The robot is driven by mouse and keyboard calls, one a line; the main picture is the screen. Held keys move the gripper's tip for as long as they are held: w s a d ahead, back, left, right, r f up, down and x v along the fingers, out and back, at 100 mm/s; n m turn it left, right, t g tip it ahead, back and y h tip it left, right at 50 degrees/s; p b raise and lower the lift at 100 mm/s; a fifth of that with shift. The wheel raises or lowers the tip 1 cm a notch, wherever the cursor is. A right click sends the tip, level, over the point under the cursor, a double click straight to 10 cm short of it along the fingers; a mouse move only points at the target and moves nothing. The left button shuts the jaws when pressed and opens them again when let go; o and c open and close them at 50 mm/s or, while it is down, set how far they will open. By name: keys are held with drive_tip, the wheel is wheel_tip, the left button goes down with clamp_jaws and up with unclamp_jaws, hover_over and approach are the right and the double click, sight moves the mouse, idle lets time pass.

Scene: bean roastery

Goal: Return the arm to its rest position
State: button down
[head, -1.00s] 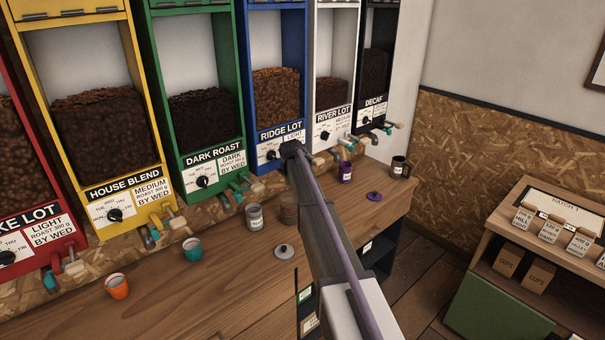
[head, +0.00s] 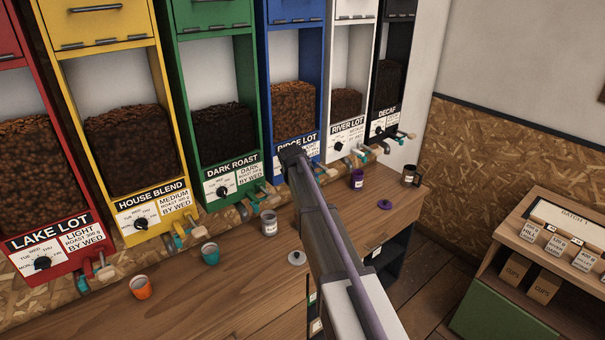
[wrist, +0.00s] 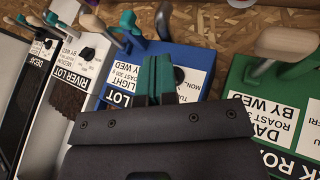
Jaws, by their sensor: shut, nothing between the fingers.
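My arm reaches up from the lower right in the head view, and its dark end (head: 292,155) covers part of the blue Ridge Lot dispenser (head: 264,80) label. The fingers cannot be made out there. In the wrist view my gripper's teal fingers (wrist: 155,78) are together with nothing between them. Behind them are the blue dispenser's label (wrist: 186,75) and knob, which appear upside down. I cannot tell the exact gap between the fingers and the dispenser front.
Dispensers line the wall, with the green Dark Roast (head: 218,110) left of Ridge Lot and white River Lot (head: 348,125) right. Below are an orange cup (head: 141,287), a teal cup (head: 210,253), a grey tin (head: 269,223) and a purple mug (head: 357,179). A shelf unit (head: 500,255) stands right.

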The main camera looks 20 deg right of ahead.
drive_tip(key=shift+d, duration=0.1)
idle(0.3)
drive_tip(key=s+a+f+g+y+b, duration=0.1)
drive_tip(key=s+a+f+b, duration=0.4)
drive_tip(key=s, duration=0.8)
drive_tip(key=s+a+f+m+g+y+b, duration=0.1)
drive_tip(key=s+a+f+g+b, duration=0.2)
drive_tip(key=s, duration=1)
drive_tip(key=s+a+f+m+g+y+b, duration=0.1)
drive_tip(key=s+a+f+g+y+b, duration=0.1)
drive_tip(key=s+a+f+b, duration=0.5)
drive_tip(key=s+f+b, duration=0.1)
drive_tip(key=s+f, duration=0.3)
drive_tip(key=s, duration=0.2)
drive_tip(key=shift+s+f, duration=0.15)
drive_tip(key=shift+f, duration=0.05)
